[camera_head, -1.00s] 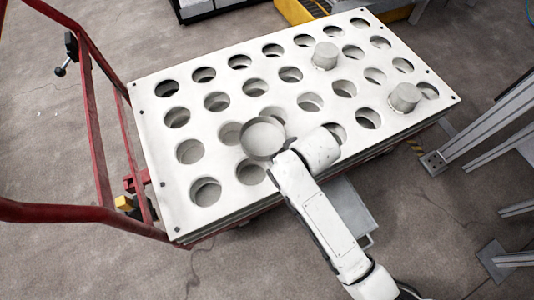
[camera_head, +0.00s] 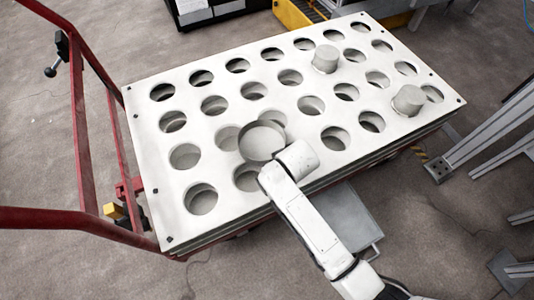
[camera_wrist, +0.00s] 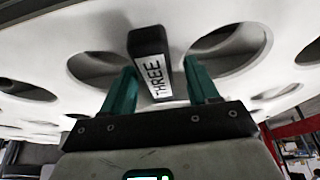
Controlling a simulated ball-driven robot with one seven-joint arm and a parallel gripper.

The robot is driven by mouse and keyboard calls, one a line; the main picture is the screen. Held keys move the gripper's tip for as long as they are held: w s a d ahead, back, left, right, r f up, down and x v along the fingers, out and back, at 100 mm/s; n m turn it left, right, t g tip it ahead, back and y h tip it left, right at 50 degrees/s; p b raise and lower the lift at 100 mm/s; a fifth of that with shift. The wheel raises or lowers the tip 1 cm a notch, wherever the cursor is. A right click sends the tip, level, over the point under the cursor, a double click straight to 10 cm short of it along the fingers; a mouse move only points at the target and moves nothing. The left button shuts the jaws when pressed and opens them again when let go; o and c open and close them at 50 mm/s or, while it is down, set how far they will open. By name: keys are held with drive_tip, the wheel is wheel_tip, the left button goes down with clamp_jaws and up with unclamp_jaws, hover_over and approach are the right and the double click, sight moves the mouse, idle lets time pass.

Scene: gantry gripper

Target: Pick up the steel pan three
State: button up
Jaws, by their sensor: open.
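The steel pan (camera_head: 262,139) is a round, shallow grey dish on the perforated white table (camera_head: 148,130), near its front middle in the head view. In the wrist view a black handle (camera_wrist: 150,45) with a white label reading THREE points toward me. My gripper (camera_wrist: 159,68) has two green fingers, open, one on each side of the handle. The handle's labelled end lies between them, with gaps visible on both sides. In the head view my white arm reaches from the lower right to the pan's right side, and hides the handle and fingers.
Two grey cylinders stand on the table, one at the back (camera_head: 325,59) and one at the right (camera_head: 408,100). Rows of round holes cover the tabletop. A red rail frame (camera_head: 80,120) stands left. Metal posts (camera_head: 490,125) stand right.

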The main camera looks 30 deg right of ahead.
drive_tip(key=shift+f, duration=0.15)
drive_tip(key=shift+w, duration=0.1)
clamp_jaws()
idle(0.4)
